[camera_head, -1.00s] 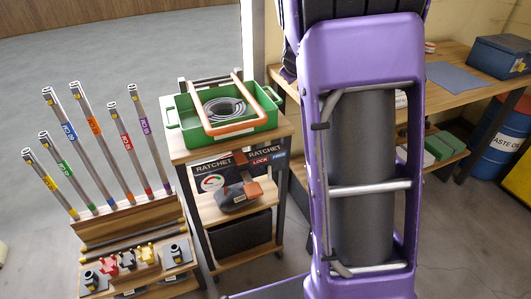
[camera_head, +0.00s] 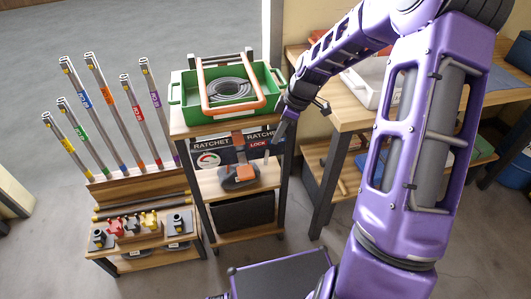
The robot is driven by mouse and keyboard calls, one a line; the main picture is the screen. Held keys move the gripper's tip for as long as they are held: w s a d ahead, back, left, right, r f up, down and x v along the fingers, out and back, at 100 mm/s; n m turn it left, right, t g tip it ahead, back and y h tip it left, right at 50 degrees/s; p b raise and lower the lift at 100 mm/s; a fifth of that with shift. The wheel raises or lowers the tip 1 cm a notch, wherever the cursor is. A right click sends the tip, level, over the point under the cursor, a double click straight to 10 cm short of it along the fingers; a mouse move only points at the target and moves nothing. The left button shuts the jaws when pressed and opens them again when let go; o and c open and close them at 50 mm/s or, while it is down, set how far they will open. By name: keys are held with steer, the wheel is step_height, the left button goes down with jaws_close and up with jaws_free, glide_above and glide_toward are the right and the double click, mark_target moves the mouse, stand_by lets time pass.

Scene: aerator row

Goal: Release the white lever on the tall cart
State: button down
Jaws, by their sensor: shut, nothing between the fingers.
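The tall cart (camera_head: 180,128) stands left of centre with wooden shelves. A dark sign (camera_head: 210,152) reading RATCHET and LOCK is at the back of its middle shelf. Before it sits a dark grey device (camera_head: 241,183) with an orange block (camera_head: 245,172) and an upright reddish-brown arm (camera_head: 238,142). I cannot make out a clearly white lever on the cart. My gripper (camera_head: 275,145) is shut and empty, pointing down by the cart's right side. It is right of the device, apparently apart from it, and covers the sign's right end.
A green tray (camera_head: 184,114) with a coiled hose (camera_head: 230,91) and an orange frame (camera_head: 203,90) tops the cart. A rack (camera_head: 115,192) of colour-banded tubes stands left. A workbench (camera_head: 345,112) with a white bin (camera_head: 362,90) stands right. Floor is open behind the rack.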

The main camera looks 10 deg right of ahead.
mark_target(266, 158)
steer(key=shift+a+r+n, duration=0.4)
steer(key=shift+a+r, duration=0.15)
steer(key=shift+a, duration=0.25)
steer(key=b+x, duration=0.1)
steer(key=x, duration=0.9)
steer(key=shift+s+d+n, duration=0.15)
steer(key=shift+d+n, duration=0.15)
steer(key=shift+n, duration=0.4)
steer(key=shift+s+d+n+g+p, duration=0.1)
steer(key=shift+d+n+g+p, duration=0.2)
steer(key=shift+n, duration=0.3)
steer(key=shift+s+d+n+g+p, duration=0.1)
steer(key=shift+d+n+g+p, duration=0.15)
steer(key=shift+n, duration=0.35)
steer(key=n, duration=0.1)
steer(key=d+n+g, duration=0.1)
steer(key=n, duration=0.1)
steer(key=shift+s+d+p, duration=0.1)
steer(key=shift+p, duration=0.3)
